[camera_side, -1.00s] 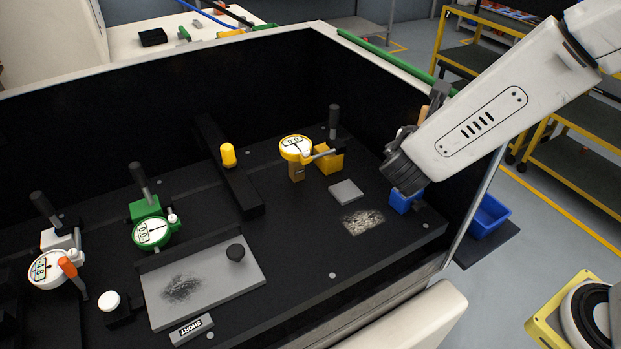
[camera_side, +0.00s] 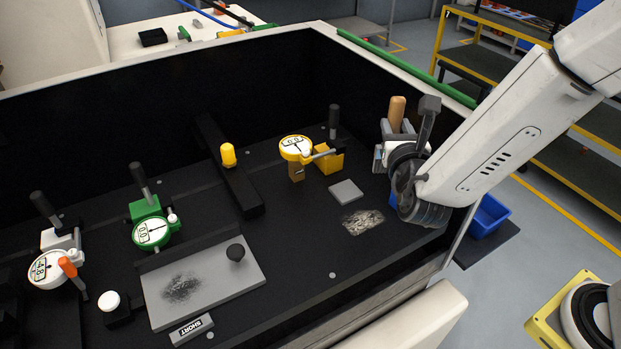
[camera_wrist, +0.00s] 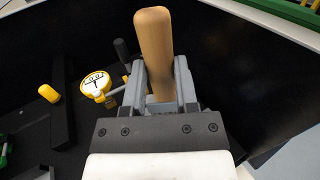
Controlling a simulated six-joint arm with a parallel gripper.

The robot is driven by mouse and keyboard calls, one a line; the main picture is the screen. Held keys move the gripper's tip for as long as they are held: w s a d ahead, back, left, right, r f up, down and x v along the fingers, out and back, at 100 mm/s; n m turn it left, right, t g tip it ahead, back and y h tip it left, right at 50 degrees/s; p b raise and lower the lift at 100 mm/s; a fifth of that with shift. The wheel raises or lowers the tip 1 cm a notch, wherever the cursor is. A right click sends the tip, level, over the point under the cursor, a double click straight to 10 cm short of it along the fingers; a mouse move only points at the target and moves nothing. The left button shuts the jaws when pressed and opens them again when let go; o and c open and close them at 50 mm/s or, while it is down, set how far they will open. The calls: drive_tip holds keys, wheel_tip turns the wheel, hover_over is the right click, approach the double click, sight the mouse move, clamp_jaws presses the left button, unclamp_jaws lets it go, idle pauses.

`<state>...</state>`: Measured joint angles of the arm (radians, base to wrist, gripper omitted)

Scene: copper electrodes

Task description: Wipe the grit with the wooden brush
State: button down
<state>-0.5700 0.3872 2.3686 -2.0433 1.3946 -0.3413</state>
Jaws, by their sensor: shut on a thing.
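The wooden brush handle (camera_wrist: 155,50) stands between the jaws of my gripper (camera_wrist: 158,80) in the wrist view. In the side view the brush handle (camera_side: 397,112) rises above my gripper (camera_side: 392,145), which is shut on it at the right end of the black bench. The brush's lower end is hidden.
A small grey block (camera_side: 346,191) lies behind the pale patch. A yellow gauge (camera_side: 297,148), a green gauge (camera_side: 152,231) and a white gauge (camera_side: 47,269) stand along the bench. A dark bar (camera_side: 228,165) with a yellow knob (camera_side: 228,155) crosses it. Dark walls stand behind.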

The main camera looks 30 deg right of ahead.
drive_tip(key=shift+f, duration=0.1)
drive_tip(key=shift+f, duration=2.35)
drive_tip(key=shift+r, duration=0.1)
drive_tip(key=shift+r, duration=0.4)
drive_tip(key=shift+f, duration=0.1)
drive_tip(key=shift+f, duration=3.1)
drive_tip(key=shift+a+f, duration=0.85)
drive_tip(key=shift+a, duration=3.15)
drive_tip(key=shift+d, duration=4)
wheel_tip(320, 180, up, 8)
